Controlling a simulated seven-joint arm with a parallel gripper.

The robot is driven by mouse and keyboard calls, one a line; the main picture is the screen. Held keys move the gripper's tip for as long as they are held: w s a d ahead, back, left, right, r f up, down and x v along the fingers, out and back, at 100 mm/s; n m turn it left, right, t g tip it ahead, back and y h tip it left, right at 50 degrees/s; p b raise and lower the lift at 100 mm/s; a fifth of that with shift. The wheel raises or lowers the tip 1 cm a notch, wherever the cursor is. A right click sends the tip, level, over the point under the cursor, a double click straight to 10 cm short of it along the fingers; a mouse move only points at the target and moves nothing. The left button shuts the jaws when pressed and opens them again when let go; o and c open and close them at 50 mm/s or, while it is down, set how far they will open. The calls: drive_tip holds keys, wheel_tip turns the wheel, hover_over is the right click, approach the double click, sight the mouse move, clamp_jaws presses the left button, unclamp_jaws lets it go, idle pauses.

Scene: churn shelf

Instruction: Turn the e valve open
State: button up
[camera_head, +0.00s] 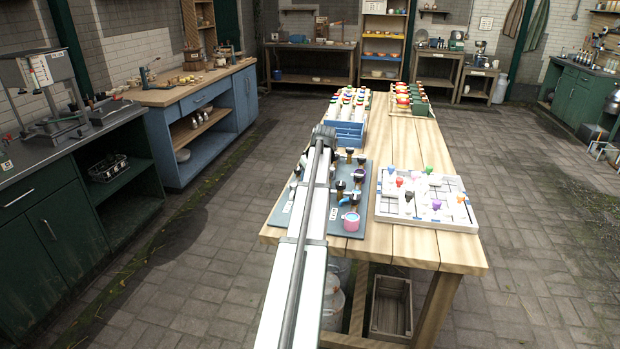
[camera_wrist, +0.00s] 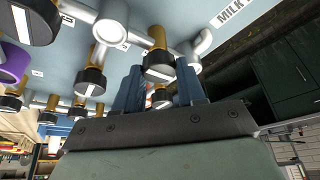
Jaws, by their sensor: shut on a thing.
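The blue-grey valve board (camera_head: 283,208) stands at the left of the wooden table, carrying white pipes and black-capped valves on brass stems. In the wrist view, my gripper (camera_wrist: 159,80) has its two blue fingers on either side of one black valve knob (camera_wrist: 158,65), shut on it. This knob has a white stripe running roughly across the picture. I cannot read which letter belongs to it. A "MILK" label (camera_wrist: 231,11) is on the board close by. In the head view my arm covers part of the board, and the fingers and held knob cannot be made out.
A pink cup (camera_head: 351,221) is at the board's front. A white panel with coloured pegs (camera_head: 427,211) lies to the right. A blue crate (camera_head: 346,134) stands behind the board.

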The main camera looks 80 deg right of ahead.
drive_tip(key=o, duration=1)
drive_tip(key=shift+o, duration=0.2)
drive_tip(key=v, duration=1.3)
drive_tip(key=shift+r, duration=0.4)
drive_tip(key=shift+a, duration=0.1)
